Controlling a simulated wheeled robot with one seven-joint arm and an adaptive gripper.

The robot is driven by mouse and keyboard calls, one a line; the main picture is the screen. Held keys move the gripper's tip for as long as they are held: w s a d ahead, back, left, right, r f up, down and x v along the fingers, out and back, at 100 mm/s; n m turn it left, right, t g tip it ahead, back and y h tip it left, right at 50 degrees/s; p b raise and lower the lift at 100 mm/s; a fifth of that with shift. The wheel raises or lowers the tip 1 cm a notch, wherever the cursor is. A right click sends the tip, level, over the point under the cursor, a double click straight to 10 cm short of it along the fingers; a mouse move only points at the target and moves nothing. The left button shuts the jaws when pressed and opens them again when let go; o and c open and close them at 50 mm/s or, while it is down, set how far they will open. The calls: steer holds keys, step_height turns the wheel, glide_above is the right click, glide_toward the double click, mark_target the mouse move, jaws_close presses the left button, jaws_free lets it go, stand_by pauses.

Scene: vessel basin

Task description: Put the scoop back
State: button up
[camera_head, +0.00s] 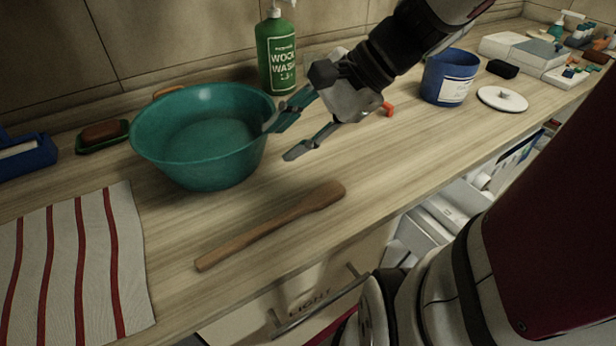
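No object is clearly recognisable as a scoop. A small red-orange piece (388,108) shows on the counter behind my gripper, and the gripper may hide more of it. A blue tub (447,82) with a pale label stands upright to the right of my gripper. A round white lid with a knob (503,99) lies beside the tub. My gripper (281,142) points left and down, its fingers spread, with nothing seen between them. One fingertip is by the right rim of the teal basin (200,135); I cannot tell whether they touch.
A wooden paddle (270,225) lies across the counter's front. A green wood wash bottle (277,52) stands behind the basin. A striped cloth (75,265), soap dish (103,137) and blue holder (22,157) are left. White boxes (530,50) stand back right.

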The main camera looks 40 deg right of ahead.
steer(key=s+a+n+g+h, duration=0.1)
steer(key=s+n+h, duration=0.2)
steer(key=s+n, duration=0.4)
steer(key=s+a+n+g+h, duration=0.2)
steer(key=s+n+h, duration=0.1)
steer(key=s+n, duration=0.4)
steer(key=shift+s+a+f+n+g+h, duration=0.3)
steer(key=shift+s+f+n+h, duration=0.1)
steer(key=shift+n, duration=1)
